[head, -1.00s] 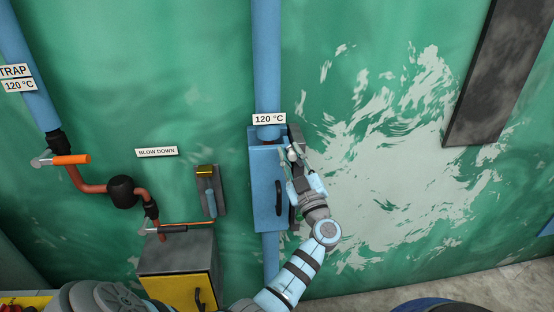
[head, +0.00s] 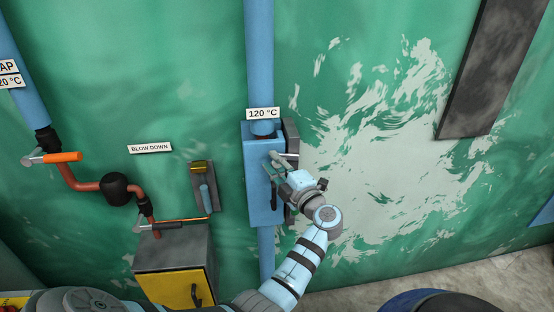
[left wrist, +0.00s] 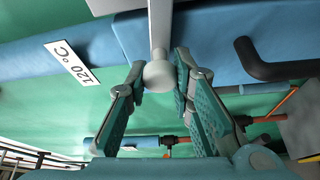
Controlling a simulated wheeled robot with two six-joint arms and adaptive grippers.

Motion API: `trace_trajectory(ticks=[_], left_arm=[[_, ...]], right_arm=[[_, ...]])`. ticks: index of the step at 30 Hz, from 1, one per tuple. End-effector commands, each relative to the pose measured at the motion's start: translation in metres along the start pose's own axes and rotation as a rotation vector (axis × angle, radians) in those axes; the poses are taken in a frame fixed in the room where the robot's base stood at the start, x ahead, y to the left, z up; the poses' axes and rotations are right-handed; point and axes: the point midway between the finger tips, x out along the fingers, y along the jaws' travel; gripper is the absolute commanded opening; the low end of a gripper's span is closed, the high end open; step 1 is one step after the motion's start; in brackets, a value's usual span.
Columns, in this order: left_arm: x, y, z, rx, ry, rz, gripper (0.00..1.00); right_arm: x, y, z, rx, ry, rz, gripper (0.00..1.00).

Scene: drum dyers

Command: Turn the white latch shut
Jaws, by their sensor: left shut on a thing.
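The white latch (head: 288,154) is at the upper right of the blue box (head: 257,205) on the wall. Its bar reaches left over the edge of the box front. In the left wrist view, the latch's round knob (left wrist: 158,73) sits between my fingertips, with its pale stem running up out of the picture. My left gripper (head: 277,160) is shut on the knob, and its fingers also show in the left wrist view (left wrist: 160,76). The gripper and wrist hide part of the box's right side. My right gripper is not in view.
The box has a black handle (left wrist: 268,65), and a blue pipe (head: 259,60) runs above it. To the left are a grey lever switch (head: 204,188), a yellow-fronted cabinet (head: 170,288) and an orange-handled valve (head: 62,157).

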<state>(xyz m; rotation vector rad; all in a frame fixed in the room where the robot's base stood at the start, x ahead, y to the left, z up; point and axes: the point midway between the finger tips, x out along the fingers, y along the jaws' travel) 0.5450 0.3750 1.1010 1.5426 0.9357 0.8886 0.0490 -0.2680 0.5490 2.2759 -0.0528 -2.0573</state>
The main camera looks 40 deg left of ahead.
Motion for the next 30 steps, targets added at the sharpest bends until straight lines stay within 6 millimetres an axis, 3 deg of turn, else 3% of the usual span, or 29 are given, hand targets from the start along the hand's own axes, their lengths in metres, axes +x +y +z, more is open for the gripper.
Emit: trace_trajectory(ticks=[12,26,27,30], left_arm=[[-0.0001,-0.0088,0.0016,-0.156,-0.004,-0.063,0.0],[-0.0001,-0.0091,0.0017,-0.169,-0.003,-0.067,0.0],[-0.0001,-0.0091,0.0017,-0.169,-0.003,-0.067,0.25],[0.0,-0.0094,0.0013,-0.168,-0.002,-0.067,0.41]], right_arm=[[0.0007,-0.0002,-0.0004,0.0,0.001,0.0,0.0],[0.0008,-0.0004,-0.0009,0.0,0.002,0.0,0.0],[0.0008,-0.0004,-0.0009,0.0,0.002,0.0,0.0],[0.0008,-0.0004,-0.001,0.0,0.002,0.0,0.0]])
